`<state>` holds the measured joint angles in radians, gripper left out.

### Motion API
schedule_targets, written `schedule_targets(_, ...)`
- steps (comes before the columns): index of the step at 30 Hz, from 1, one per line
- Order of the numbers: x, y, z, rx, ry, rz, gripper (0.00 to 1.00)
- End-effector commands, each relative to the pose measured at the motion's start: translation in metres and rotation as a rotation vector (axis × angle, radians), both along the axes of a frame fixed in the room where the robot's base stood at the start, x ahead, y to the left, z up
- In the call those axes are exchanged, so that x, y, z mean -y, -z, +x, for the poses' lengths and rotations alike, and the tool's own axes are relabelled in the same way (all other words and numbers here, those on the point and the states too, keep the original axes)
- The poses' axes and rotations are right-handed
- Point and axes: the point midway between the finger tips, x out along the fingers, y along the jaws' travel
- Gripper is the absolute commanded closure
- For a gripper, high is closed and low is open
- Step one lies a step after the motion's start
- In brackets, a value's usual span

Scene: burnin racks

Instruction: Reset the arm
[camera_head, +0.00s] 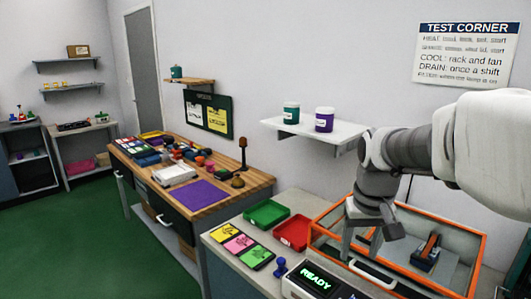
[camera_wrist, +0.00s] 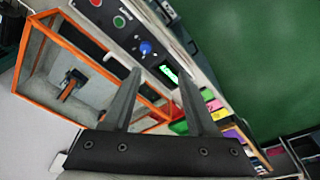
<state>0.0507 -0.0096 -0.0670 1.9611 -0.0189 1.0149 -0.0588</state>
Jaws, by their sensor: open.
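My gripper (camera_head: 368,240) hangs at the end of my arm on the right of the head view, over the orange-framed clear box. In the wrist view my gripper (camera_wrist: 160,78) shows two dark fingers spread apart with nothing between them. The orange-framed box (camera_head: 455,229) stands on the counter at the right, and its frame (camera_wrist: 33,48) fills the left of the wrist view. A dark device with an orange part (camera_head: 428,247) sits inside the box; it also shows in the wrist view (camera_wrist: 72,84). I cannot tell how far the fingertips are above the box.
A panel with a lit READY display (camera_head: 316,278) and a blue knob (camera_head: 281,267) lie in front of the box. Green (camera_head: 266,213) and red (camera_head: 292,232) trays lie left of it. A wall shelf (camera_head: 315,133) with two jars is behind. Green floor is open at left.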

Motion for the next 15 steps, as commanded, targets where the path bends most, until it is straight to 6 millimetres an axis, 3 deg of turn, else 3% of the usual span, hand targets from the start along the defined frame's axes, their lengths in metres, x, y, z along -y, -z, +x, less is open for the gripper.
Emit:
schedule_targets(6, -0.019, -0.024, -0.052, 0.098, -0.017, 0.010, 0.42)
schedule_targets(15, -0.039, -0.030, -0.121, 0.223, -0.041, 0.017, 0.42)
